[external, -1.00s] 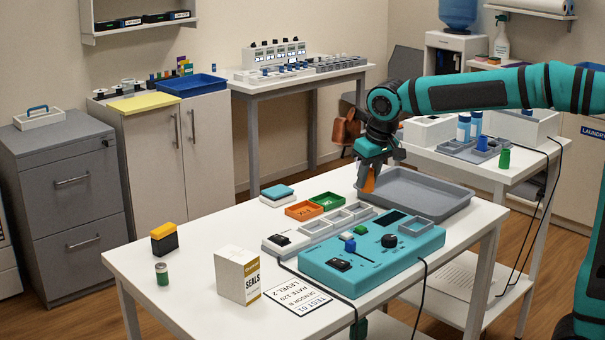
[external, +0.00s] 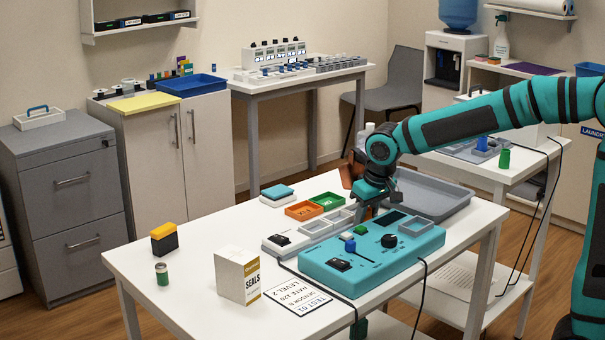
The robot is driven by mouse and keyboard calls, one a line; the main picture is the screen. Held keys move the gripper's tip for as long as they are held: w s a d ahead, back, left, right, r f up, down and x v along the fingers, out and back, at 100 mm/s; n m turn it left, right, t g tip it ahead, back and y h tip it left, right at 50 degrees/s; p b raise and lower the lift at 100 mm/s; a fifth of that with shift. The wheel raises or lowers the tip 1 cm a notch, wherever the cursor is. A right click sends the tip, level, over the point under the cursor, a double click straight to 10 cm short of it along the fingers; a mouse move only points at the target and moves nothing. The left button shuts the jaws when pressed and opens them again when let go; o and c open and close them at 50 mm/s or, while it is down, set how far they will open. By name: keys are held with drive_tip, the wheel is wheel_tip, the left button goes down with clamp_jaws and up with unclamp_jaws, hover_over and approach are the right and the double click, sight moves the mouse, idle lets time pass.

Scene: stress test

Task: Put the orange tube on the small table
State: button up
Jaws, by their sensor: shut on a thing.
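My gripper (external: 370,207) is low over the front white table (external: 205,285), at the back edge of the teal device (external: 325,266) and beside the small grey trays (external: 316,228). It points down and is shut. The orange tube is hidden now; an orange piece showed between the jaws a second ago, so I take it to be still held. I cannot tell whether it touches anything below. Another white table (external: 520,172) stands at the right and one (external: 300,83) at the back wall. Which one is the small table is not clear from this view.
A large grey tray (external: 440,204) lies right behind my gripper. Orange (external: 304,211) and green (external: 327,201) bins stand left of it. A SEALS box (external: 238,276), a green jar (external: 161,273) and a yellow-black block (external: 164,239) stand at the left. The table's left middle is clear.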

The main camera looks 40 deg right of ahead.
drive_tip(key=shift+f, duration=0.1)
drive_tip(key=o, duration=0.9)
drive_tip(key=shift+o, duration=0.2)
drive_tip(key=v, duration=1.2)
drive_tip(key=s+d+r+t, duration=0.6)
drive_tip(key=s+r+t, duration=0.1)
drive_tip(key=s, duration=0.4)
drive_tip(key=s+d+r+t, duration=0.7)
drive_tip(key=s+r, duration=0.2)
drive_tip(key=s, duration=0.3)
drive_tip(key=shift+d+n, duration=0.3)
drive_tip(key=shift+s+r, duration=0.2)
drive_tip(key=shift+s, duration=0.1)
drive_tip(key=shift+c, duration=1.1)
